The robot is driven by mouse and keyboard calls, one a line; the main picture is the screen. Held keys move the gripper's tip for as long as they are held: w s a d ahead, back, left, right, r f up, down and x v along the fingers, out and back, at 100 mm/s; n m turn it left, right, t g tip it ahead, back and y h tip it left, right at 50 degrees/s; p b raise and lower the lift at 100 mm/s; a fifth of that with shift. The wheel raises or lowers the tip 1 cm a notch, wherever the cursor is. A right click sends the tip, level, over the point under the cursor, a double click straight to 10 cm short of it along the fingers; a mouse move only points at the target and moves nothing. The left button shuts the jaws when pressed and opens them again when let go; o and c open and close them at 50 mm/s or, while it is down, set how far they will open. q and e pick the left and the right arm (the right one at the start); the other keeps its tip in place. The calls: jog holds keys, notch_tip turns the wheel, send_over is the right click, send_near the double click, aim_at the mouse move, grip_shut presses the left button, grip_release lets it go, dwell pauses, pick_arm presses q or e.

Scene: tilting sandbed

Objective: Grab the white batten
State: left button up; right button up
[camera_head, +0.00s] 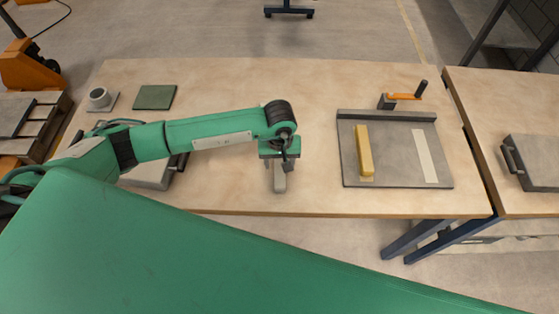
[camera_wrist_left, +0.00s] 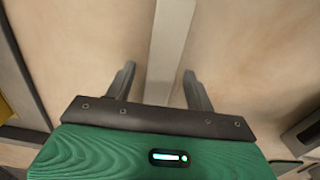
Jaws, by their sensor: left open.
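The white batten (camera_head: 280,183) lies on the wooden table, its near end showing below my left gripper in the head view. The gripper and wrist hide the rest of it. In the left wrist view the batten (camera_wrist_left: 171,38) is a long pale strip running from the top edge down between the fingers. My left gripper (camera_head: 279,163) is over the batten, pointing down. Its fingers (camera_wrist_left: 158,76) are apart, one on each side of the strip, with gaps showing. I cannot tell the fingertips' exact height. My right gripper is not in view.
A grey tray (camera_head: 395,178) to the right holds a yellow bar (camera_head: 364,150) and a pale strip (camera_head: 425,155). A grey box (camera_head: 150,176) sits under my left arm.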

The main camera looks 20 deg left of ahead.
pick_arm(q)
jog(key=shift+f, duration=0.2)
jog(key=c, duration=1.1)
jog(key=shift+r, duration=0.1)
